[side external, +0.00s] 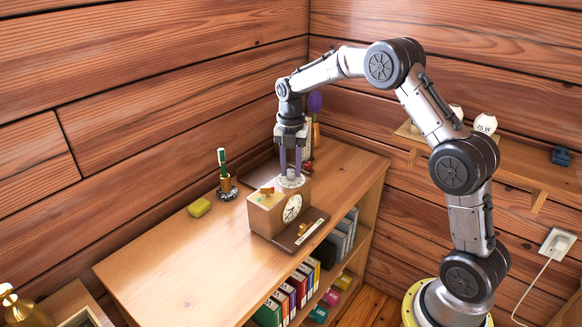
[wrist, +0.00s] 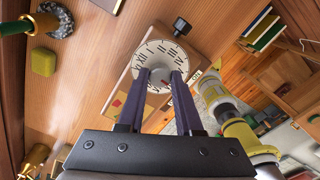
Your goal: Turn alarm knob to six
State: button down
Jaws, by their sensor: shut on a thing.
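The alarm clock (side external: 266,216) is a wooden box with a cream clock face on its front, standing on the shelf top. On its top is a white dial (side external: 291,181) with dark numerals, shown larger in the wrist view (wrist: 160,52). My gripper (side external: 291,172) points straight down over this dial. In the wrist view, the purple fingers of my gripper (wrist: 159,78) are shut on the small pale alarm knob (wrist: 158,83) at the dial's centre. The fingers hide much of the knob, its pointer and part of the dial, so I cannot tell the number pointed at.
Books (side external: 290,297) fill the shelf below. The shelf top's left front is clear.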

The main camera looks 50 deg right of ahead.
aim_at(291, 171)
jog(key=shift+r+n, duration=0.1)
jog(key=shift+n, duration=0.3)
jog(key=c, duration=0.6)
grip_release()
notch_tip(291, 171, up, 14)
jog(key=shift+f, duration=0.15)
